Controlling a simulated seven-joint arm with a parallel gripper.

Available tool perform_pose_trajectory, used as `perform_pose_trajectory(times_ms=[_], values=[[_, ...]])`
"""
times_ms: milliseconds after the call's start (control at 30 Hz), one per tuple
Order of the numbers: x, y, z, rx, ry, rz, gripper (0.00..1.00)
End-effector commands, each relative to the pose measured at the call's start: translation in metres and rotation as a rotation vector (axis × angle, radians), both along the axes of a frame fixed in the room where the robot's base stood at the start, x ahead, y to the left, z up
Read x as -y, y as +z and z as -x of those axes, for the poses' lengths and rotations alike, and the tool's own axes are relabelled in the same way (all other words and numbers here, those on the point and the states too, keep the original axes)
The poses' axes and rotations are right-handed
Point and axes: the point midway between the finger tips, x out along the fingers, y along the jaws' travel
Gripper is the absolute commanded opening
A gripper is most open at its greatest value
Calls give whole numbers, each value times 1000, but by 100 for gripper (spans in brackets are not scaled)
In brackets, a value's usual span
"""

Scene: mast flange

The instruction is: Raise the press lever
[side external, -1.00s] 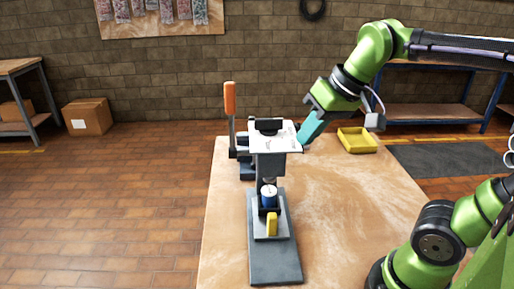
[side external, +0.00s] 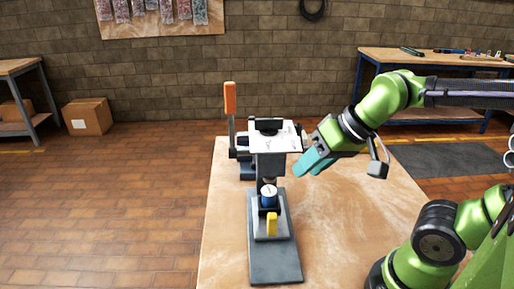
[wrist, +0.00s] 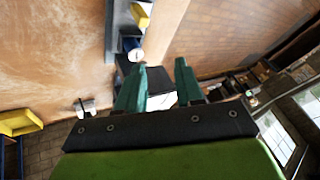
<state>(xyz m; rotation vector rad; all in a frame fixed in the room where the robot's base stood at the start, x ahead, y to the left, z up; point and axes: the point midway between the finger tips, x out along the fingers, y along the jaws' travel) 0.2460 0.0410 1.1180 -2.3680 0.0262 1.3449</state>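The press (side external: 269,165) stands on a dark base plate on the table, with a pale top plate (side external: 277,138), a blue cylinder (side external: 269,196) and a yellow part (side external: 272,224) below. A lever with an orange handle (side external: 230,98) stands upright at the left behind the press; I cannot tell how it joins the press. My gripper (side external: 305,169) has teal fingers, which are apart and empty. It is just right of the press, slightly below the top plate, pointing left and down. In the wrist view, the blue cylinder (wrist: 131,43) lies beyond the fingers (wrist: 158,82).
The wooden table (side external: 340,230) is clear in front and to the right of the press. A yellow bin (wrist: 18,123) shows in the wrist view and is hidden behind my arm in the side view. A workbench (side external: 430,62) with tools stands at the back right.

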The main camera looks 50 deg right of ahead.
Motion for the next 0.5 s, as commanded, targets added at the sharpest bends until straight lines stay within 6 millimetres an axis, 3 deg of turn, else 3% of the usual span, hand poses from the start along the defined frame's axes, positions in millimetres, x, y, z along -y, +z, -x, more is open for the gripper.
perform_pose_trajectory(times_ms=[100,500], values=[[-4,23,-37,-27,45,37,53],[-1,111,-162,-191,35,272,53]])
